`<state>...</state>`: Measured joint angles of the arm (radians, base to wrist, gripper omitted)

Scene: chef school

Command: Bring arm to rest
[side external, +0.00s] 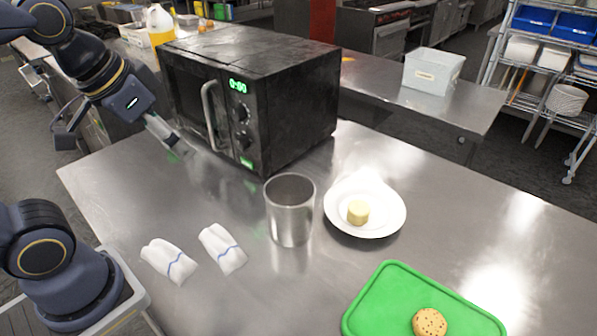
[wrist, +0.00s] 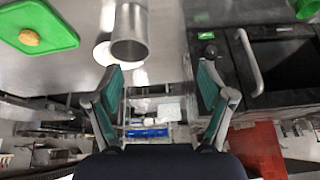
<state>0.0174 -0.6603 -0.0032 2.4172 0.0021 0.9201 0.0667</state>
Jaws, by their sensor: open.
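My gripper (side external: 124,146) is raised at the upper left in the side external view, in front of the microwave's left part. In the wrist view my gripper (wrist: 160,75) has its two fingers spread wide with nothing between them. The arm is bent, and no object is held. The black microwave (side external: 285,95) stands on the steel table with its door shut and a green display lit. It also shows at the right in the wrist view (wrist: 285,65).
A metal cup (side external: 290,215) stands beside a white plate (side external: 385,217) bearing a pale yellow piece (side external: 358,212). A green board (side external: 385,300) holds a cookie (side external: 429,322). Two folded white cloths (side external: 168,261) (side external: 222,248) lie at the front left.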

